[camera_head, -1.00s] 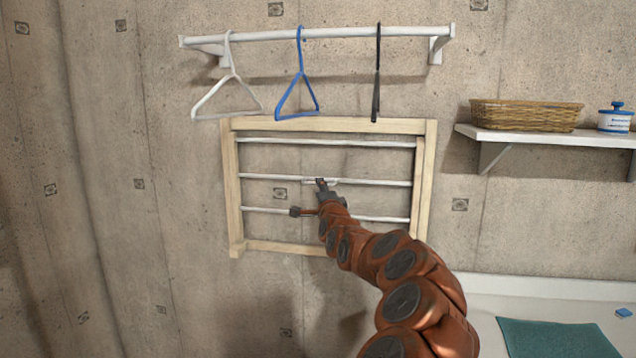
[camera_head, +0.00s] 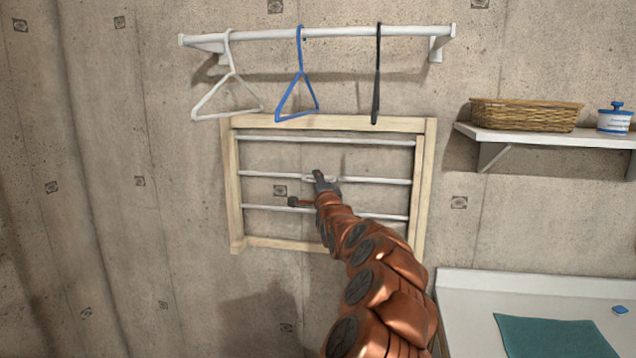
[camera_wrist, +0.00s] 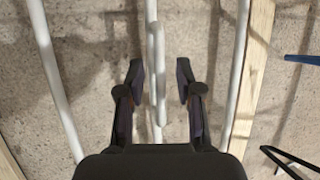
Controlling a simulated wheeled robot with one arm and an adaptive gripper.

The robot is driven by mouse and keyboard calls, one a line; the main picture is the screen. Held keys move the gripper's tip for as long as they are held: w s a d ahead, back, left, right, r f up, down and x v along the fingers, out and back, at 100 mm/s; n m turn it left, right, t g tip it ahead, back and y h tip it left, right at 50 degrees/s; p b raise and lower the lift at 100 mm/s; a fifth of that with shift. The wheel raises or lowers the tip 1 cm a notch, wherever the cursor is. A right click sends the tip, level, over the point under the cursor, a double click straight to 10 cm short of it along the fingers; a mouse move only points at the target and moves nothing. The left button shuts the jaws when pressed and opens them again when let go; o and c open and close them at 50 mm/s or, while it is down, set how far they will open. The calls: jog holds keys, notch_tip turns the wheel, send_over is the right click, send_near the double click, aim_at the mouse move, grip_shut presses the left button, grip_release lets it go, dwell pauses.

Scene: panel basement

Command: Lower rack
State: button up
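The rack is a light wooden frame (camera_head: 232,190) with several white horizontal bars, upright against the concrete wall. A small white handle (camera_wrist: 157,75) is on its middle bar (camera_head: 380,181). In the wrist view, my gripper (camera_wrist: 162,82) is open, with one dark finger on each side of the handle and gaps between. In the head view, my gripper (camera_head: 323,180) is at the middle bar, and my arm hides part of the lower bar and the frame's bottom edge.
A white rail (camera_head: 330,34) above the rack carries a white hanger (camera_head: 229,80), a blue hanger (camera_head: 299,85) and a black hanger (camera_head: 376,80). At right, a shelf (camera_head: 540,137) holds a wicker basket (camera_head: 525,115) and a jar (camera_head: 614,118). A teal cloth (camera_head: 555,337) lies on a white counter (camera_head: 465,300).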

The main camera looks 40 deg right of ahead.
grip_shut()
jog(key=shift+f, duration=0.15)
dwell(0.5)
